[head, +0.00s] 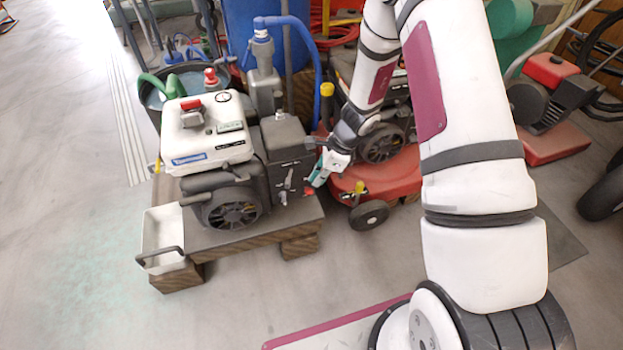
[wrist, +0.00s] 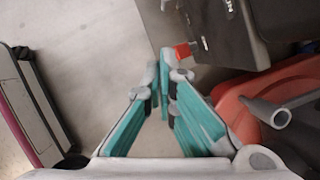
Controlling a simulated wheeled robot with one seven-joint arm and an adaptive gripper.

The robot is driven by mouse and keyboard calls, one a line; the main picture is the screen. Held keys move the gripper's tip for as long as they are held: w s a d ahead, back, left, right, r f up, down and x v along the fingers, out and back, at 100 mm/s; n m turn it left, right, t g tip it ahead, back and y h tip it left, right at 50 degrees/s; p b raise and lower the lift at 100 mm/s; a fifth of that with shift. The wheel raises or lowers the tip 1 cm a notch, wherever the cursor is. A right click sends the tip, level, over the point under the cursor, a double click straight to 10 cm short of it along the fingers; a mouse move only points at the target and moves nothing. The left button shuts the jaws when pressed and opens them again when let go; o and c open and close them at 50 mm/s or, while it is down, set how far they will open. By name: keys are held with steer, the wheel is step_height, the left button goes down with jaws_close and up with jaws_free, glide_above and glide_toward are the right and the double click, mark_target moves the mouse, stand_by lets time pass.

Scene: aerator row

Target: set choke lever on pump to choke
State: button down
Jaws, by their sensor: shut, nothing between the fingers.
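The pump (head: 212,132) has a white tank and a dark engine and stands on a wooden pallet. Its dark side panel (head: 290,152) carries small grey levers (head: 288,181) and a small red tip (head: 308,191). I cannot tell which of these is the choke lever or how it is set. My gripper (head: 316,184), with teal fingers, is beside the panel's right edge. In the wrist view my gripper (wrist: 166,56) is shut and empty. A red tip (wrist: 183,51) is just right of the fingertips, by the dark panel (wrist: 228,32); contact is unclear.
A red mower (head: 385,180) stands close to the right of the pump. A white bin (head: 163,232) hangs at the pallet's (head: 240,238) front left. A blue hose (head: 312,50) and a dark bucket (head: 152,97) are behind. The floor in front is clear.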

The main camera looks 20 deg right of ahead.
steer(key=p+v, duration=0.4)
steer(key=v, duration=0.6)
steer(key=shift+s, duration=0.2)
